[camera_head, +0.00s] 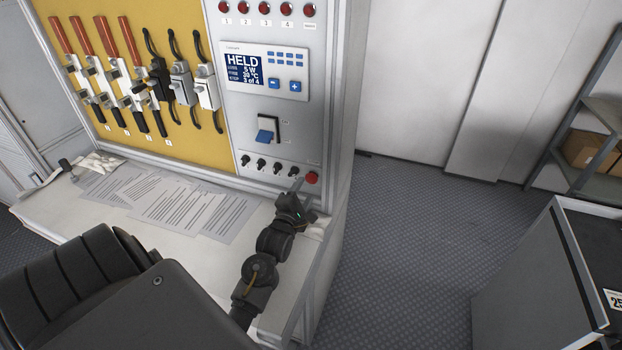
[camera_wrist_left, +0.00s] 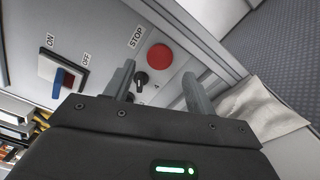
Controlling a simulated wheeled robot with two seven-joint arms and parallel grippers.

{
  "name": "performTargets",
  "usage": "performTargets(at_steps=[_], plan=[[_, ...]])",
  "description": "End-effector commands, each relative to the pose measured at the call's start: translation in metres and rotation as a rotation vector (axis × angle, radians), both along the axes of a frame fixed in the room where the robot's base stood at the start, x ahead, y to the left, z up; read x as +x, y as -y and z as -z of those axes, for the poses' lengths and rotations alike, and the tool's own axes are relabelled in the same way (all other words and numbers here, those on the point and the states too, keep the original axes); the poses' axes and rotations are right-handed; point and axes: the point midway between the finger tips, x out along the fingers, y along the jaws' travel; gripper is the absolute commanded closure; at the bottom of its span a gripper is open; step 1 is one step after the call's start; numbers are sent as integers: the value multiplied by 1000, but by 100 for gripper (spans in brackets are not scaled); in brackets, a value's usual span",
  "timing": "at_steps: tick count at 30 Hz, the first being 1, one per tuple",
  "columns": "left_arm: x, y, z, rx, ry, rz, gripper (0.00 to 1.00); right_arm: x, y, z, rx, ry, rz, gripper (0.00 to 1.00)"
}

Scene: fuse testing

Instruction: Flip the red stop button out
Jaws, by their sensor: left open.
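The red stop button (camera_head: 312,178) is at the lower right corner of the grey control panel. In the left wrist view the red button (camera_wrist_left: 160,56) shows as a round red disc beside the STOP label (camera_wrist_left: 136,37), beyond and between my fingertips. My left gripper (camera_head: 303,184) is open, close in front of the panel by the button. In the left wrist view its two fingers (camera_wrist_left: 160,83) stand apart with nothing held. A black knob (camera_wrist_left: 141,78) shows between them, nearer than the button. I cannot tell whether a finger touches anything. My right gripper is not in view.
A blue on/off switch (camera_head: 265,136) and a row of black knobs (camera_head: 262,164) are on the panel. A display (camera_head: 245,71) reads HELD. Papers (camera_head: 178,207) lie on the white bench, and a cloth (camera_wrist_left: 262,112) is near the gripper. A dark cabinet (camera_head: 540,270) stands right; floor between is clear.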

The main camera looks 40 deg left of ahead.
Motion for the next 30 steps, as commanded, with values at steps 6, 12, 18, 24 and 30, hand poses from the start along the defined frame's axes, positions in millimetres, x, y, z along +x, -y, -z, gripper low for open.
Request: performTargets(at_steps=[6,12,18,24,30], plan=[[37,-13,-2,1,0,0,45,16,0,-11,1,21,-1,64],[55,-19,-1,1,0,1,45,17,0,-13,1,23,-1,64],[58,-20,0,1,-1,0,45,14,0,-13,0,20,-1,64],[58,-20,0,1,-1,0,51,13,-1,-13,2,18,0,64],[58,-20,0,1,-1,0,77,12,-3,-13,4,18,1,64]])
